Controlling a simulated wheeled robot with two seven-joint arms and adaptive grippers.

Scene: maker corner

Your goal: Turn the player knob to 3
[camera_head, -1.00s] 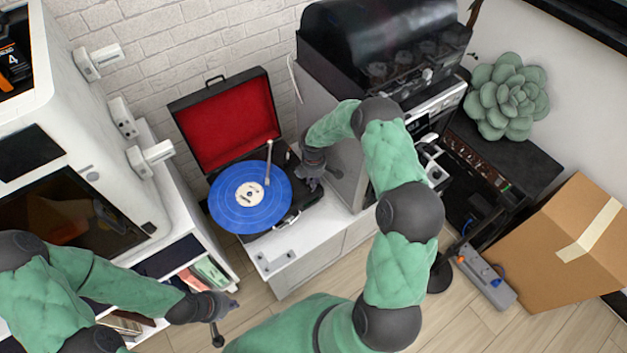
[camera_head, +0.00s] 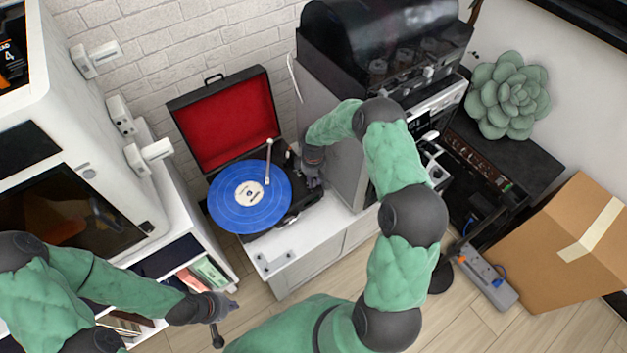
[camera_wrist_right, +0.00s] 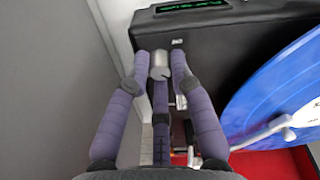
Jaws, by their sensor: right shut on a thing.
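The record player (camera_head: 240,75) stands open on a white cabinet, with a red-lined lid and a blue record (camera_head: 225,208) on its platter. In the right wrist view the record (camera_wrist_right: 270,90) fills the right side. A silver knob (camera_wrist_right: 159,62) sits near the player's edge there. My right gripper (camera_wrist_right: 160,70) is shut on the knob, with fingers on both sides of it. In the head view my right gripper (camera_head: 312,180) is at the player's right side and hides the knob. My left gripper (camera_head: 228,308) is low at the left, away from the player; its fingers are too small to judge.
A green display (camera_wrist_right: 192,5) shows at the top of the right wrist view; its digits are unreadable. A grey cabinet side rises close right of the player. A cardboard box (camera_head: 575,240) and a succulent (camera_head: 508,95) are further right. The cabinet top (camera_head: 290,252) in front is mostly clear.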

